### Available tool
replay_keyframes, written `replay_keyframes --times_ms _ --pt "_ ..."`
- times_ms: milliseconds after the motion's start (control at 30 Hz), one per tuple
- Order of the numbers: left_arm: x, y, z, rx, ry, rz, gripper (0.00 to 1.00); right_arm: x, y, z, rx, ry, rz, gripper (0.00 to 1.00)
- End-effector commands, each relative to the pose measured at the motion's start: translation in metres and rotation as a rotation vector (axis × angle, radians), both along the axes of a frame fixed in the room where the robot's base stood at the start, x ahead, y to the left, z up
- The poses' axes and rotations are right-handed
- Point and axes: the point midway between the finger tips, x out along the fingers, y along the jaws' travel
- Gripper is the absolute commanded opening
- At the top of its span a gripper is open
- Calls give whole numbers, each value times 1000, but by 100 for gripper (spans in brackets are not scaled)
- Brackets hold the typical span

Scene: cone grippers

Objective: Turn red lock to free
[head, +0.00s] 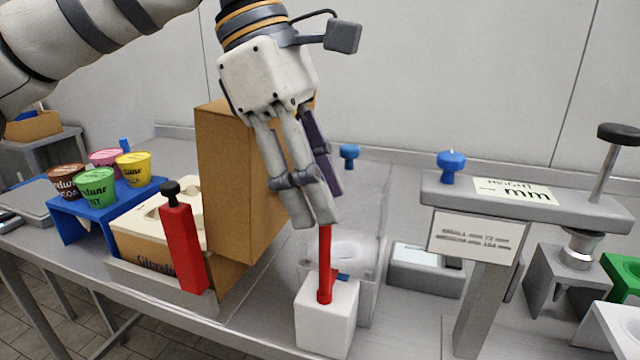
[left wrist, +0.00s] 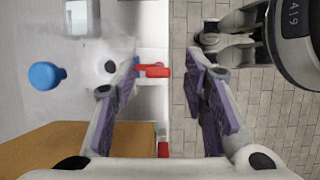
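A red lever (head: 325,262) stands upright on a white block (head: 327,318) near the table's front edge. Red also shows between the fingers in the left wrist view (left wrist: 154,71). My left gripper (head: 318,207) is above the lever, with its fingertips at the lever's upper end and hiding its top. In the left wrist view my left gripper (left wrist: 168,85) has its purple-padded fingers apart. The red part lies close to the left finger; whether they touch is unclear. A separate red bar with a black knob (head: 183,245) stands to the left. My right gripper is not identifiable.
A tall cardboard piece (head: 228,185) stands just left of the gripper, beside a box with a cream insert (head: 142,228). Several cups sit on a blue stand (head: 120,207). A grey height gauge (head: 480,262) stands to the right. A blue knob (head: 349,156) is behind.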

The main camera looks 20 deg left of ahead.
Motion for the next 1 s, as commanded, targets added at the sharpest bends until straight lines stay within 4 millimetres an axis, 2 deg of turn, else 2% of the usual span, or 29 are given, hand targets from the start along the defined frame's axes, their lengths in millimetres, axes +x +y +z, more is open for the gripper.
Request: replay_keyframes --times_ms 267,300,467,767,1000 --pt "0 -2 -4 -1 -1 2 40 1 0 0 0 -2 0 40" --pt "0 -1 -4 -1 -1 2 35 1 0 0 0 -2 0 40" --pt "0 -1 -4 0 -1 1 0 1 0 0 0 -2 0 40" --pt "0 -1 -3 1 -1 16 0 1 0 0 0 -2 0 40" --pt "-1 -1 -3 2 -4 125 0 1 0 0 0 -2 0 40"
